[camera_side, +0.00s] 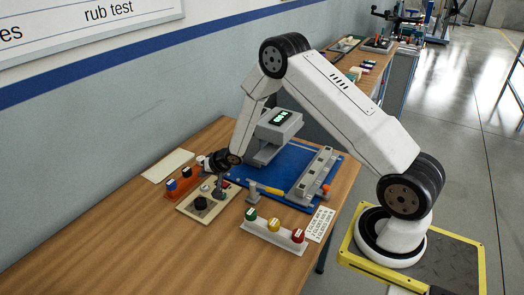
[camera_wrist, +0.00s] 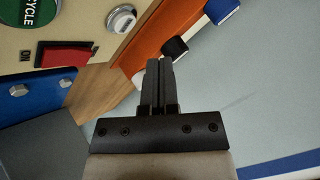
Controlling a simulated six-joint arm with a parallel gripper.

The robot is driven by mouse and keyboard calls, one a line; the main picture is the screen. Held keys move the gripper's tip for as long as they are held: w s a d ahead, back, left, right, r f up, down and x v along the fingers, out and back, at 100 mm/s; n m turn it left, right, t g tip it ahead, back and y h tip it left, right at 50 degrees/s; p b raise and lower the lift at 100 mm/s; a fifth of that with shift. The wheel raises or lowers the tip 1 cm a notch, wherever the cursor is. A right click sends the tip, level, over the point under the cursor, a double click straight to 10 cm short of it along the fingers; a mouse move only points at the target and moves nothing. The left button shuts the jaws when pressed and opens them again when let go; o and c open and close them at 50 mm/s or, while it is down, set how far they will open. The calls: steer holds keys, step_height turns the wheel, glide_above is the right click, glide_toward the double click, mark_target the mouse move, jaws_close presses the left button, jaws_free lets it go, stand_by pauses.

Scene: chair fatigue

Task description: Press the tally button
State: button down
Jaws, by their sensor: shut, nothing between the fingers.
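My gripper (camera_side: 219,192) is shut and empty, with its fingers pointing down over the beige control panel (camera_side: 188,207). In the wrist view the closed fingertips (camera_wrist: 159,64) lie near the orange block. The panel (camera_wrist: 84,14) there carries a silver round button (camera_wrist: 122,18), a green button marked CYCLE (camera_wrist: 24,10) and a red rocker switch (camera_wrist: 68,54) beside the word ON. No label reading "tally" is legible, so I cannot tell which button it is. The gripper partly hides the panel in the side view. I cannot tell whether the fingers touch anything.
The orange block (camera_wrist: 160,30) has a black knob (camera_wrist: 174,48) and a blue knob (camera_wrist: 222,11). A grey device with a lit display (camera_side: 281,122) stands on a blue base (camera_side: 285,172). A grey strip (camera_side: 270,236) holds green, yellow and red knobs. The front left wooden table is clear.

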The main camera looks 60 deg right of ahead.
mark_target(206, 188)
steer(key=shift+f, duration=1.3)
steer(key=shift+f, duration=0.85)
stand_by(2.3)
steer(key=shift+r, duration=0.8)
steer(key=shift+r, duration=2.55)
